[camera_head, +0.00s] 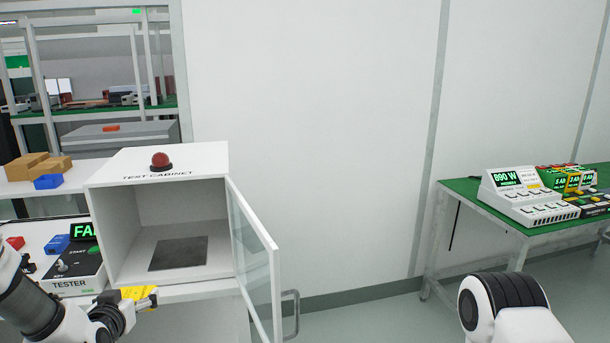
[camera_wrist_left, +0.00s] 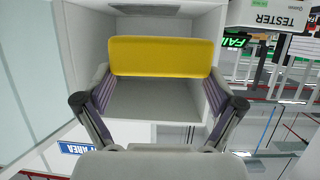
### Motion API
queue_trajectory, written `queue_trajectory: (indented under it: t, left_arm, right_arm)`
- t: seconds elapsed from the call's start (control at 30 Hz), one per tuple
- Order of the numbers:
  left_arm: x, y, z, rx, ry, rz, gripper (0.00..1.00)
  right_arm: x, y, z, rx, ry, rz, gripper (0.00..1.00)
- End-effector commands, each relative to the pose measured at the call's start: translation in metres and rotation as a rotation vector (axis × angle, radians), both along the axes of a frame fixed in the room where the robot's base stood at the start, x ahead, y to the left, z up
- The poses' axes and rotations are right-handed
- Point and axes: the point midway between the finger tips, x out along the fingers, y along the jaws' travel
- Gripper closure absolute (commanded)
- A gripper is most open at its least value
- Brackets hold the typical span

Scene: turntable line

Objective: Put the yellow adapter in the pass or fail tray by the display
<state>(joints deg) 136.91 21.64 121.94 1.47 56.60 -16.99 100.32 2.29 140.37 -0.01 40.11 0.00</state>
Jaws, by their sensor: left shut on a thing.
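My left gripper (camera_head: 146,299) is shut on the yellow adapter (camera_head: 134,292), low in front of the test cabinet's opening. In the left wrist view the yellow adapter (camera_wrist_left: 160,57) spans between the two fingers of my left gripper (camera_wrist_left: 158,88). The display (camera_head: 83,231) on the tester (camera_head: 82,270) shows green letters starting "FA"; in the left wrist view this display (camera_wrist_left: 236,41) also shows, upside down. A small red item (camera_head: 15,242) and a blue item (camera_head: 57,243) lie left of the display. I cannot tell whether they are trays. My right gripper is out of view.
The test cabinet (camera_head: 165,160) stands empty with its glass door (camera_head: 255,265) swung open to the right. A red lamp (camera_head: 161,160) sits on top. Cardboard boxes (camera_head: 38,168) and a blue bin (camera_head: 48,182) are behind left. A green table (camera_head: 465,188) with devices stands far right.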

Motion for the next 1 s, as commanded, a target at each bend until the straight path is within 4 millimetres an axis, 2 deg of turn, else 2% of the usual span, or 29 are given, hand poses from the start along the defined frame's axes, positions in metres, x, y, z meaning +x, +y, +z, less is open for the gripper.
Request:
queue_trajectory:
  t: [0.27,0.5,0.63,0.73,0.8,0.87,0.97,1.0]
  left_arm:
    - [-0.01,-0.056,-0.055,0.003,0.005,-0.121,0.59]
    - [-0.032,-0.13,-0.106,0.003,0.005,-0.233,0.59]
    - [-0.041,-0.164,-0.115,0.002,0.0,-0.259,0.59]
    - [-0.039,-0.175,-0.105,0.003,-0.005,-0.246,0.59]
    - [-0.035,-0.175,-0.096,0.001,-0.005,-0.213,0.59]
    - [-0.039,-0.175,-0.095,0.0,-0.001,-0.196,0.59]
    - [-0.065,-0.174,-0.11,-0.002,0.009,-0.184,0.59]
    - [-0.078,-0.174,-0.116,-0.001,0.011,-0.182,0.59]
  right_arm:
    - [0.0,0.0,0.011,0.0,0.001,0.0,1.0]
    - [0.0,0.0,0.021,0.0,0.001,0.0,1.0]
    - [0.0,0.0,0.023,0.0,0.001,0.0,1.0]
    - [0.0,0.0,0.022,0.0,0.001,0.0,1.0]
    - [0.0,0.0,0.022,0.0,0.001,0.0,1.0]
    - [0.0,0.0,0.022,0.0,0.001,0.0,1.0]
    - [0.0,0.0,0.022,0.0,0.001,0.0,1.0]
    - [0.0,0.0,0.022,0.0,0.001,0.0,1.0]
